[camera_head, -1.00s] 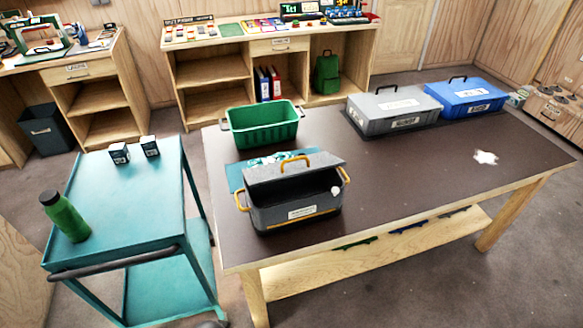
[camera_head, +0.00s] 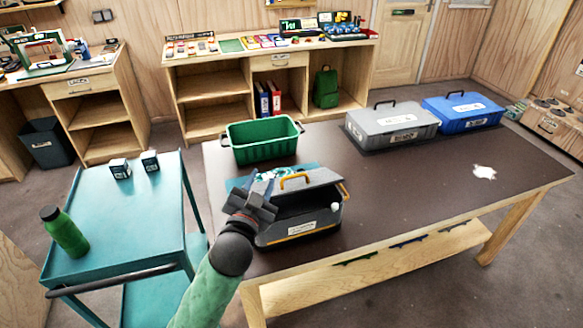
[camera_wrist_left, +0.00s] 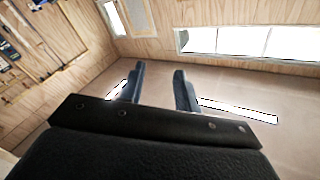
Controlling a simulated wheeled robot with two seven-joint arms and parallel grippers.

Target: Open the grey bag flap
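The grey bag (camera_head: 300,228) stands on the dark table, with a white label and a yellow stripe on its front. Its grey flap (camera_head: 318,179), with a yellow handle (camera_head: 295,181), is tilted up at the back, and a dark gap shows beneath it. My left gripper (camera_head: 261,184) is in front of the bag's left part in the head view and hides that end. Its fingers are apart with nothing visible between them, as the left wrist view (camera_wrist_left: 160,82) also shows. I cannot tell whether it touches the bag. My right gripper is not in view.
A green crate (camera_head: 262,150) stands behind the bag. A grey case (camera_head: 392,122) and a blue case (camera_head: 463,108) are at the back right. The table (camera_head: 420,185) is mostly clear right of the bag. A teal cart (camera_head: 130,220) with a green bottle (camera_head: 65,231) stands left.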

